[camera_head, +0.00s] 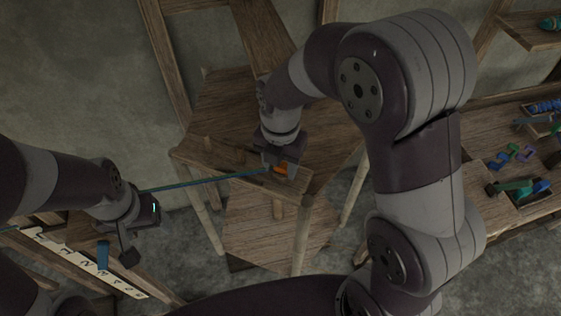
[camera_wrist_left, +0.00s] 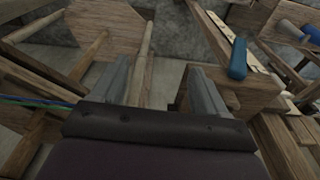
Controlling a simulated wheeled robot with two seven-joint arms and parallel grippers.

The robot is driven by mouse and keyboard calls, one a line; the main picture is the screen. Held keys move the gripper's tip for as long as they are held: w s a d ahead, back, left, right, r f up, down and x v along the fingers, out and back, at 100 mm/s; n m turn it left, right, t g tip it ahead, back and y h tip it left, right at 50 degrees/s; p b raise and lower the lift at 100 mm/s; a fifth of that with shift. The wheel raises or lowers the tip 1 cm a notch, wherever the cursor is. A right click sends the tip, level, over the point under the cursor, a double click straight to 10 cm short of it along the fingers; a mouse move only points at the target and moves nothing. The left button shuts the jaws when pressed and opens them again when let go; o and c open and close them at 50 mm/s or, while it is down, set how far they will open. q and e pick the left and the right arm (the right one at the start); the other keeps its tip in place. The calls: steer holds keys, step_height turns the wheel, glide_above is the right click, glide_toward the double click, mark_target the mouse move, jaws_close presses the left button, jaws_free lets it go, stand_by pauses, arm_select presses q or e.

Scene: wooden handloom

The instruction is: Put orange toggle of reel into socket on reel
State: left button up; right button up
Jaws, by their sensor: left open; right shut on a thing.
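The orange toggle (camera_head: 281,169) shows as a small orange patch at the tips of my right gripper (camera_head: 276,166), which is shut on it at the front edge of the wooden stand (camera_head: 240,152). The gripper hides much of the toggle, and I cannot make out the socket. A blue-green strand (camera_head: 205,183) runs from near the right gripper to the left arm's side. My left gripper (camera_head: 117,248) is apart from the stand, low at the left. In the left wrist view its two fingers (camera_wrist_left: 160,90) are spread with nothing between them.
A lettered strip (camera_head: 85,262) on a wooden beam lies by the left gripper, with a blue handle (camera_head: 103,255) that also shows in the left wrist view (camera_wrist_left: 238,60). A table (camera_head: 490,135) at the right holds several colored parts. My right arm covers the middle right.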

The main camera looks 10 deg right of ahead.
stand_by(0.3)
steer(key=o, duration=1.5)
steer(key=shift+r, duration=0.1)
step_height(320, 180, up, 7)
steer(key=p, duration=0.6)
steer(key=shift+p, duration=0.35)
